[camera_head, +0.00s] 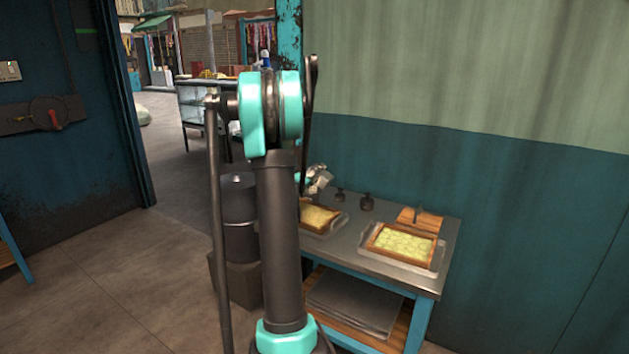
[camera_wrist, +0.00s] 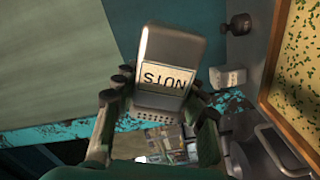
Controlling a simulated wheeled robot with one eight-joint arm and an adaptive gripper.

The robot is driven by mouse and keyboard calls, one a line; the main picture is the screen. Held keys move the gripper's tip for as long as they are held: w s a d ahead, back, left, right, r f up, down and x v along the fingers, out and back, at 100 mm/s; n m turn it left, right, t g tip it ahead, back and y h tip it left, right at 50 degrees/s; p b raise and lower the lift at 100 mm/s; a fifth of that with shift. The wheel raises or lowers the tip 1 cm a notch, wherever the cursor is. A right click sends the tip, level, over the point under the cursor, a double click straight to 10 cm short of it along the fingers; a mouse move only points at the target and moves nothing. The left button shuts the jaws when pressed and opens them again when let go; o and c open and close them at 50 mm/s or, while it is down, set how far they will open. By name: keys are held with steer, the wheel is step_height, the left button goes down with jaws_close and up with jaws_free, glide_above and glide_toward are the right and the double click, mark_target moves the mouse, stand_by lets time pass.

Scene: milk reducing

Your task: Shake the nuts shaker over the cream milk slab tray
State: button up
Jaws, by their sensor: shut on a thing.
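The nuts shaker (camera_wrist: 172,62) is a grey metal container, and its "NUTS" label reads upside down in the wrist view. My gripper (camera_wrist: 160,85) is shut around it, with a finger on each side. The perforated end is at the lower edge in that view. In the head view, my gripper (camera_head: 318,178) is small, above the back of the table and partly behind my arm. A wooden-framed slab tray (camera_head: 320,229) with a yellow slab lies just below it, partly hidden by my arm. A framed slab with green flecks (camera_wrist: 298,62) shows at the right of the wrist view.
A second framed tray (camera_head: 437,262) with a pale, green-patterned slab sits on the right of the metal-topped table (camera_head: 350,245). Two dark knobbed items (camera_head: 367,203) stand behind the trays. The wall (camera_head: 520,200) is close behind. A dark drum (camera_head: 238,200) stands left.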

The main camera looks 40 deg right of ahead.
steer(key=r+m, duration=0.1)
steer(key=m, duration=0.1)
steer(key=s+r+m, duration=0.1)
steer(key=m, duration=0.2)
steer(key=r+m, duration=0.1)
steer(key=m, duration=0.1)
steer(key=shift+s+d+r, duration=0.3)
steer(key=shift+r, duration=0.1)
steer(key=r+m, duration=0.1)
steer(key=m, duration=0.3)
steer(key=s+r+m, duration=0.1)
steer(key=m, duration=0.1)
steer(key=shift+d+r, duration=0.25)
steer(key=shift+r, duration=0.05)
